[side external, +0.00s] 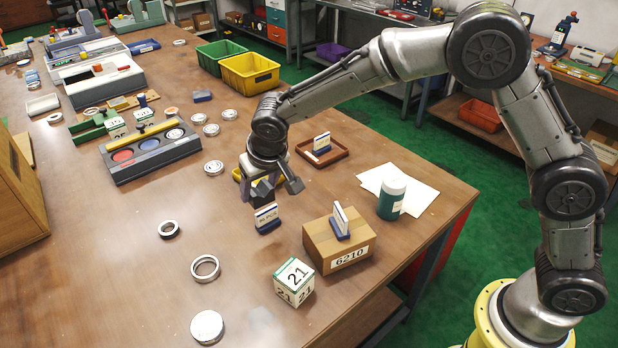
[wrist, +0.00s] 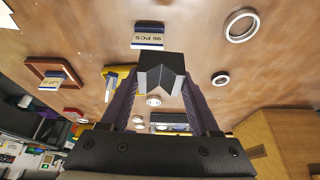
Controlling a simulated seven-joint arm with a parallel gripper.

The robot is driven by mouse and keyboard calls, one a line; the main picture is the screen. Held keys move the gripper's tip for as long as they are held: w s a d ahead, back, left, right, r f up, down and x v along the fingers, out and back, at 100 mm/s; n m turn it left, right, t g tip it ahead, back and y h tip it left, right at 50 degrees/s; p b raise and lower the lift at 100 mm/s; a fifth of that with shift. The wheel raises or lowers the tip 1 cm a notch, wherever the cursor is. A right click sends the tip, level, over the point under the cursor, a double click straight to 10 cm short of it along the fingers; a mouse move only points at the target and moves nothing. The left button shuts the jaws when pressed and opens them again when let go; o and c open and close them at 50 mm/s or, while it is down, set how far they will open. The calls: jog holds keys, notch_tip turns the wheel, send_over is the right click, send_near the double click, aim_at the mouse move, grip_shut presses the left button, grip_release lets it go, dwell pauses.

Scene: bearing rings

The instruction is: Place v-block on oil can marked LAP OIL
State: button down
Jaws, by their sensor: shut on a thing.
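The v-block (wrist: 162,64) is a dark block with a grey V-shaped notch, held between the fingers of my gripper (wrist: 160,88) in the wrist view. In the side view my gripper (side external: 265,188) is shut on the v-block (side external: 262,191) above the table, behind the 96 PCS card. A yellow thing (wrist: 117,76) lies beside the v-block to its left in the wrist view; in the side view it is mostly hidden behind my gripper. I cannot tell what it is. I can read no LAP OIL mark in either view.
A card stand reading 96 PCS (side external: 268,217) is close to my gripper. Nearby are a brown tray (side external: 340,153) with a card stand, a 6210 carton (side external: 352,262), a 21 cube (side external: 294,282) and a green jar (side external: 391,200). Several rings lie left; bare table lies between.

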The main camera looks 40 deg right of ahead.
jog(key=s+d+r+m, duration=0.1)
jog(key=s+d+r, duration=0.3)
jog(key=s+d, duration=0.45)
jog(key=s+d+r+m+h, duration=0.1)
jog(key=s+d+r, duration=0.2)
jog(key=s+d, duration=0.55)
jog(key=s+d+r+m, duration=0.1)
jog(key=s+d+r, duration=0.3)
jog(key=s+d, duration=0.5)
send_near(392, 176)
jog(key=shift+w+d+f+m, duration=0.1)
jog(key=shift+w+f+m, duration=0.05)
jog(key=shift+w+f, duration=0.15)
jog(key=shift+w+d+f+m, duration=0.15)
jog(key=shift+w+f, duration=0.05)
jog(key=shift+w, duration=0.25)
jog(key=shift+w+d+f, duration=0.1)
jog(key=shift+w+f, duration=0.25)
jog(key=shift+f, duration=0.05)
jog(key=shift+w+f, duration=0.2)
jog(key=shift+f, duration=1.5)
jog(key=shift+f, duration=0.2)
